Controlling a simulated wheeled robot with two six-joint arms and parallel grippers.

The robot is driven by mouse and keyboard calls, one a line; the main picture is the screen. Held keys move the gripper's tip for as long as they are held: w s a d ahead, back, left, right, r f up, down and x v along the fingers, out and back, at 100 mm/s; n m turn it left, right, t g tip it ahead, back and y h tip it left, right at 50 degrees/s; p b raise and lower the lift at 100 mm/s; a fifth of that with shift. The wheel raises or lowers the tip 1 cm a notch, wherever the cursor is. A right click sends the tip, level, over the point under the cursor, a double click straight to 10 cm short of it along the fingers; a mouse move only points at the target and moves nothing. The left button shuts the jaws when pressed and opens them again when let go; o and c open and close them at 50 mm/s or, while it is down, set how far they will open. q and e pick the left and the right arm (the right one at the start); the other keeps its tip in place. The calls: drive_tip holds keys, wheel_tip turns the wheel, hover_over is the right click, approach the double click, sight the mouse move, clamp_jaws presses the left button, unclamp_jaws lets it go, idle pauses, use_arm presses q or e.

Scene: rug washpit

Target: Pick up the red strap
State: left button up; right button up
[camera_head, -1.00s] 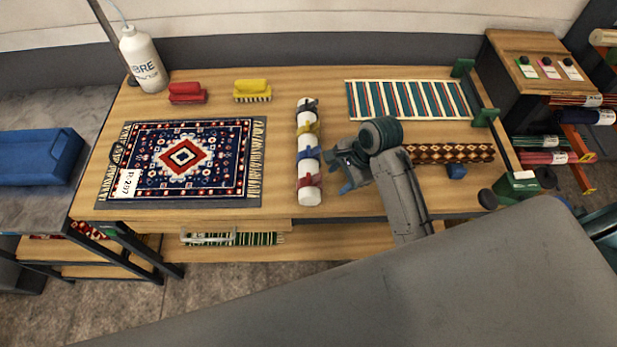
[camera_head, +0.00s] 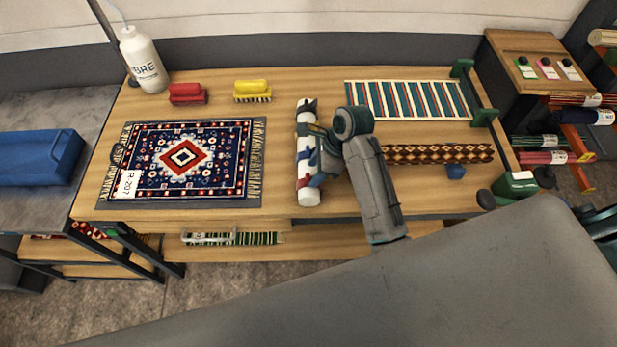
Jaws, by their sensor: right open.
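A white roll (camera_head: 306,194) lies lengthwise on the wooden table, with coloured straps around it. The red strap (camera_head: 304,180) is near the roll's near end and shows partly beside my gripper. A blue strap (camera_head: 303,155) sits just above it and a dark strap (camera_head: 307,104) is at the far end. My right gripper (camera_head: 318,167) is over the right side of the roll, close to the blue and red straps. Its jaws are open; whether they touch a strap cannot be told. The arm hides the yellow strap. My left gripper is not in view.
A patterned navy rug (camera_head: 222,178) lies to the left. Red (camera_head: 187,93) and yellow (camera_head: 252,90) brushes and a white bottle (camera_head: 143,60) stand at the back.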

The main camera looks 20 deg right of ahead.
drive_tip(key=shift+x, duration=1.5)
drive_tip(key=shift+a+r, duration=0.1)
drive_tip(key=shift+a, duration=0.05)
clamp_jaws()
